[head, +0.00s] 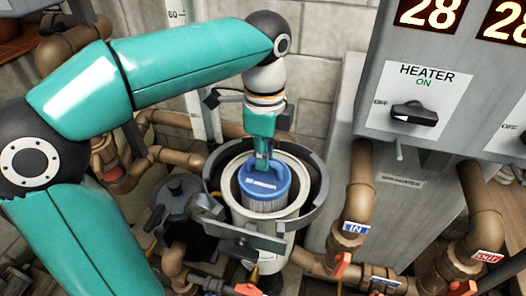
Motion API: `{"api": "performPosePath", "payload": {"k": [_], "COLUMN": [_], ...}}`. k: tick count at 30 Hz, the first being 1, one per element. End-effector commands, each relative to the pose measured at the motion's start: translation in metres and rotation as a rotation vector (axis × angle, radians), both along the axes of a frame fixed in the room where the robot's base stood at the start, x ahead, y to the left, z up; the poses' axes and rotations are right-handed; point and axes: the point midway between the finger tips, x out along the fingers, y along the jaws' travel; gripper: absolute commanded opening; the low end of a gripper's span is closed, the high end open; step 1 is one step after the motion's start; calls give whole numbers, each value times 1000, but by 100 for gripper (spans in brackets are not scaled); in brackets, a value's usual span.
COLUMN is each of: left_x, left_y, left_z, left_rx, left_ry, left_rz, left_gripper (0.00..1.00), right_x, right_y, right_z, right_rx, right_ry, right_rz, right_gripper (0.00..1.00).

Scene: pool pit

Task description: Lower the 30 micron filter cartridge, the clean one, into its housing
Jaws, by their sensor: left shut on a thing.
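A filter cartridge (264,183) with a blue top cap and pale pleated sides stands upright in the middle of the head view. My left gripper (262,160) is shut on the cap from above. The cartridge is inside the round mouth of the housing (297,192), with its cap and upper pleats still showing near the rim and its lower part hidden by the housing wall. The writing on the cap is too small to read. My right gripper is not in view.
A dark lid or pot-like vessel (176,197) stands left of the housing. Brown pipes (360,190) with valves run around it. A grey heater cabinet (430,90) with a black knob stands at the right. A block wall is behind.

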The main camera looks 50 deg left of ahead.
Motion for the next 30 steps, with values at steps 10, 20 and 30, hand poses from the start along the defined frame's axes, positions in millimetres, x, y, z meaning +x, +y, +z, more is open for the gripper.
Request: {"api": "performPosePath", "payload": {"k": [10,20,30], "left_x": [0,0,0], "left_y": [0,0,0], "left_z": [-22,-41,-43], "left_rx": [0,0,0], "left_ry": [-2,-1,-2], "left_rz": [1,1,1], "left_gripper": [0,0,0], "right_x": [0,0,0], "right_y": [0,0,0], "right_z": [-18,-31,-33], "right_rx": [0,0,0], "right_ry": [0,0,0], "right_rz": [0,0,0], "right_gripper": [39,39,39]}}
